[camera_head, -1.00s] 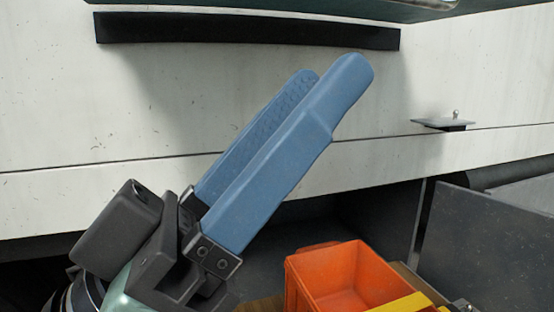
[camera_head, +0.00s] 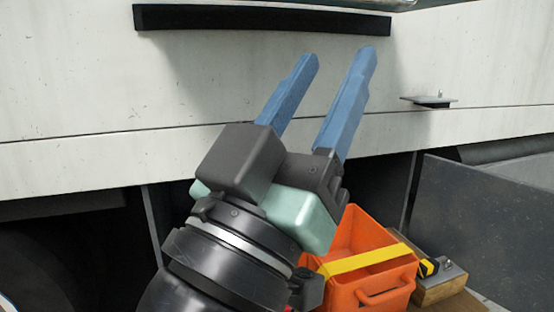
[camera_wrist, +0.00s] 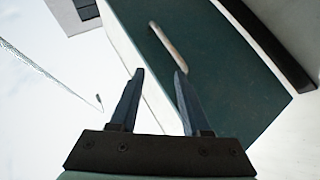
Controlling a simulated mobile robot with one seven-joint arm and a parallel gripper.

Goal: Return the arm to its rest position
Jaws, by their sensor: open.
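My gripper (camera_head: 338,60) is in the middle of the head view, its two blue fingers spread apart with nothing between them. The fingers point up and to the right, in front of the white side panel (camera_head: 80,75). In the wrist view my gripper (camera_wrist: 160,74) is also open and empty. Beyond its fingers there is a dark green surface (camera_wrist: 215,75) with a pale handle-like bar (camera_wrist: 168,42). My dark wrist hides part of the orange bin in the head view.
An orange bin (camera_head: 372,290) with a yellow strip (camera_head: 365,261) across it stands at lower right. A yellow and black item (camera_head: 428,267) lies beside it on a wooden block (camera_head: 438,289). A grey panel (camera_head: 480,220) is at right. A small metal plate (camera_head: 428,101) juts from the white panel.

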